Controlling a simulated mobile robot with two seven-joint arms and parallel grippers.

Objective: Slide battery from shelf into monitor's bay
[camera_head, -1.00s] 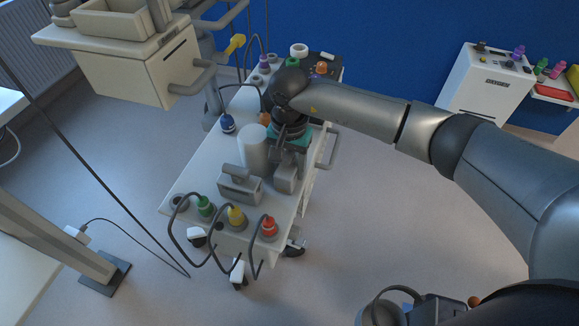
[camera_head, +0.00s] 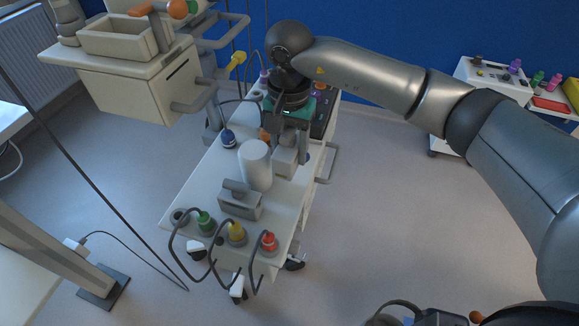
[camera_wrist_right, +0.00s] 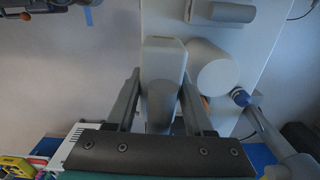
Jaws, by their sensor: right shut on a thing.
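My right gripper (camera_head: 287,150) is shut on a pale box-shaped block, which I take to be the battery (camera_head: 285,163). It hangs over the white cart top (camera_head: 205,180), just right of a white cylinder (camera_head: 255,166). The right wrist view shows the battery (camera_wrist_right: 164,58) with a grey grip part between the two fingers (camera_wrist_right: 160,105), and the cylinder (camera_wrist_right: 213,70) beside it. The gap under the battery is hard to judge. I cannot make out the monitor or its bay with certainty. My left gripper is not in view.
A pale cabinet with a tray (camera_head: 122,42) overhangs at upper left. Open floor lies right.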

